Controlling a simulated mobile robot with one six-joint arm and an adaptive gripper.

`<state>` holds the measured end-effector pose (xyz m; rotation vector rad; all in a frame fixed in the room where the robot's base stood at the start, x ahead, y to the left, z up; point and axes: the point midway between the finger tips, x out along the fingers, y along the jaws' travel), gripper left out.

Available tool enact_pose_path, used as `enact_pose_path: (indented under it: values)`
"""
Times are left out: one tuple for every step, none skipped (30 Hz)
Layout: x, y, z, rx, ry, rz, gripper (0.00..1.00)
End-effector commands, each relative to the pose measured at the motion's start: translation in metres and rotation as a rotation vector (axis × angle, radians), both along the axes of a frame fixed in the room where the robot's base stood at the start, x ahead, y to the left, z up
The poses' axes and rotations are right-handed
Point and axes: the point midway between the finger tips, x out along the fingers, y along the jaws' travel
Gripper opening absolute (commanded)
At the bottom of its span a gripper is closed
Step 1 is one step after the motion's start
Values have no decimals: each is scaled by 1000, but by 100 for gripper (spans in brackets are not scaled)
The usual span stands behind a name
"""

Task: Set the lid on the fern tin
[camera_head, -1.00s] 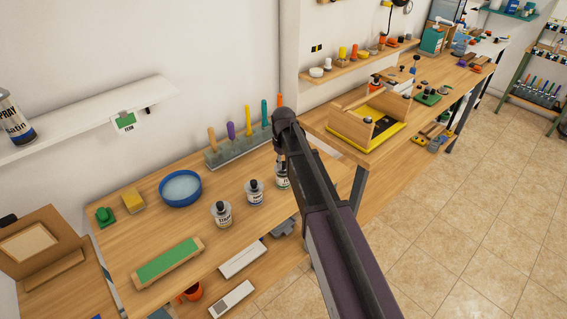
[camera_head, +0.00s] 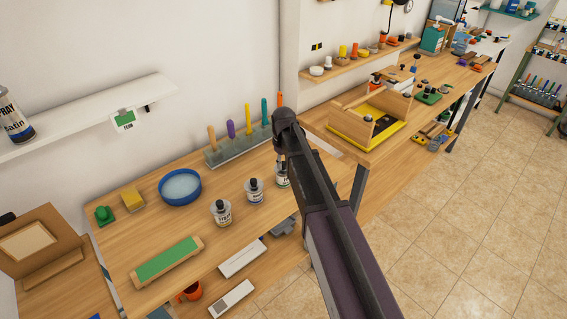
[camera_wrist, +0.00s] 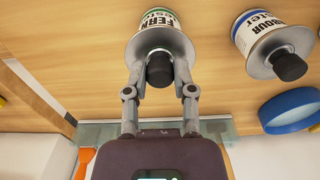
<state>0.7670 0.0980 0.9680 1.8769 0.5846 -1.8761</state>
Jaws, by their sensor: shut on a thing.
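The fern tin (camera_wrist: 160,18), with a green-and-white label, is at the top of the wrist view. In the head view the fern tin (camera_head: 282,180) stands on the workbench, partly hidden by my arm. My gripper (camera_wrist: 160,70) is shut on the black knob (camera_wrist: 160,73) of the grey lid (camera_wrist: 160,42). The lid lies against the tin's top end, lined up with it, and I see no gap. I cannot tell whether it is fully seated.
The harbour tin (camera_wrist: 262,28) stands close by with its own knobbed lid. Another lidded tin (camera_head: 221,215) is further left. A blue bowl (camera_head: 180,188), a rack of coloured handles (camera_head: 235,151) and a green-topped block (camera_head: 167,262) share the workbench (camera_head: 215,250). A wooden caddy (camera_head: 368,122) stands right.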

Motion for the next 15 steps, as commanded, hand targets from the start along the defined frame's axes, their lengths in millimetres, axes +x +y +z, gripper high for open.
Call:
enact_pose_path:
  values:
    - [0, 0, -1, 0, 0, 0, 0]
    - [0, 0, -1, 0, 0, 0, 0]
    - [0, 0, -2, 0, 0, 0, 0]
    - [0, 0, -2, 0, 0, 0, 0]
    - [0, 0, -3, 0, 0, 0, 0]
    - [0, 0, -3, 0, 0, 0, 0]
    - [0, 0, -4, 0, 0, 0, 0]
    - [0, 0, -4, 0, 0, 0, 0]
    - [0, 0, -4, 0, 0, 0, 0]
    - [0, 0, -4, 0, 0, 0, 0]
    - [0, 0, -4, 0, 0, 0, 0]
    - [0, 0, -4, 0, 0, 0, 0]
    - [0, 0, -4, 0, 0, 0, 0]
    - [0, 0, -4, 0, 0, 0, 0]
    - [0, 0, -4, 0, 0, 0, 0]
